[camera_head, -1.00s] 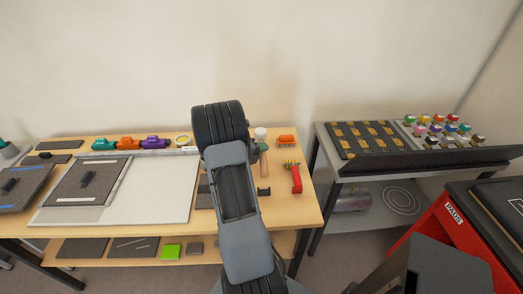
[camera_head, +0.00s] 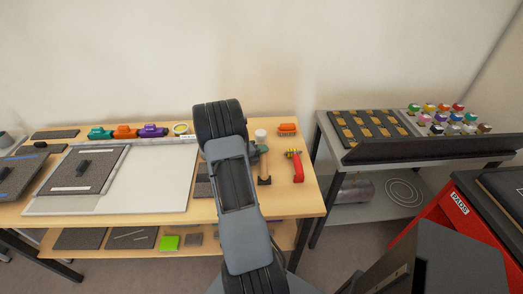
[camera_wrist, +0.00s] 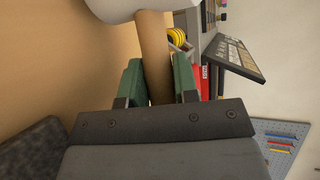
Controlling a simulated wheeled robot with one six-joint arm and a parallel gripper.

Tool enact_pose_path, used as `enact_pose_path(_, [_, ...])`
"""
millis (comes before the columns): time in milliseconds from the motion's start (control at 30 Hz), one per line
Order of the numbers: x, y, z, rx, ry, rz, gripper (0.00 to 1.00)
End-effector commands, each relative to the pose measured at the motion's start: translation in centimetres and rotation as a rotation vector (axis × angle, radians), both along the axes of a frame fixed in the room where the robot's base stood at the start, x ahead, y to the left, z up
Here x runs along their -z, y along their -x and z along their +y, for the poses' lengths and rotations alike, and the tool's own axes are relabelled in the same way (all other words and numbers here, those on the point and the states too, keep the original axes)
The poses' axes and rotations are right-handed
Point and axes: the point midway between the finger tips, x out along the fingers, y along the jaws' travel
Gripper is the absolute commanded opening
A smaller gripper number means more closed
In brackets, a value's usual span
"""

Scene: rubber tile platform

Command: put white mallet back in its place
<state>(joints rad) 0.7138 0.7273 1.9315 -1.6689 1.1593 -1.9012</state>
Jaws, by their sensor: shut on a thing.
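The white mallet shows in the head view with its white head (camera_head: 261,135) up and its wooden handle (camera_head: 264,163) below, near the right end of the wooden table (camera_head: 290,208). In the wrist view, my gripper (camera_wrist: 158,85) has its green pads closed on the wooden handle (camera_wrist: 153,48), just below the white head (camera_wrist: 113,9). A small dark holder (camera_head: 264,181) is at the lower end of the handle in the head view. I cannot tell whether the handle is inside it or in front of it. My forearm hides most of my gripper there.
A red-handled tool (camera_head: 297,168) stands close right of the mallet, with an orange block (camera_head: 287,129) behind. Left are a white board (camera_head: 165,182), a tape roll (camera_head: 181,128) and coloured clamp-like pieces (camera_head: 125,131). A grey side table (camera_head: 385,200) stands right, across a gap.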

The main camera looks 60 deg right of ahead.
Motion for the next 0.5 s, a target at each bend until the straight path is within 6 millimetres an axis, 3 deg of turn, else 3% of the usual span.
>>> enact_pose_path(500, [0.91, -0.04, -0.05, 0.000, 0.003, -0.002, 0.00])
